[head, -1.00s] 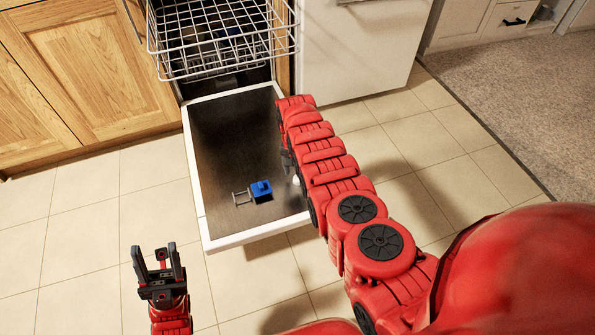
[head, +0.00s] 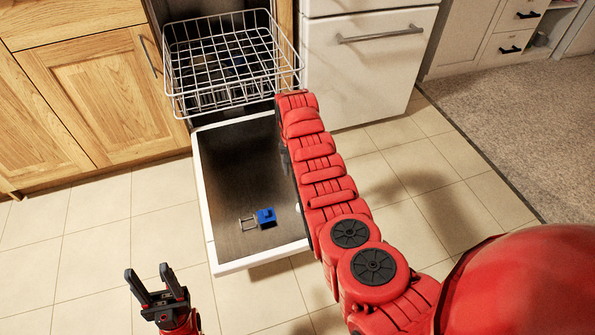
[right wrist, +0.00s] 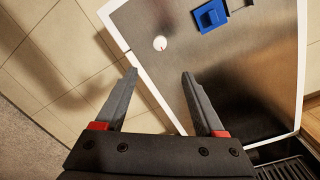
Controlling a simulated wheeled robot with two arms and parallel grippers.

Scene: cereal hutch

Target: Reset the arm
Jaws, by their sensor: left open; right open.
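My left gripper (head: 155,283) is open and empty over the floor at the lower left of the head view, apart from the door.
A white wire rack (head: 225,65) sticks out of the dishwasher above the door. A blue block-like part (head: 266,217) is on the door's inner face. Wooden cabinets (head: 100,85) stand left, a white drawer-front appliance (head: 365,65) right. Tiled floor is clear at left.

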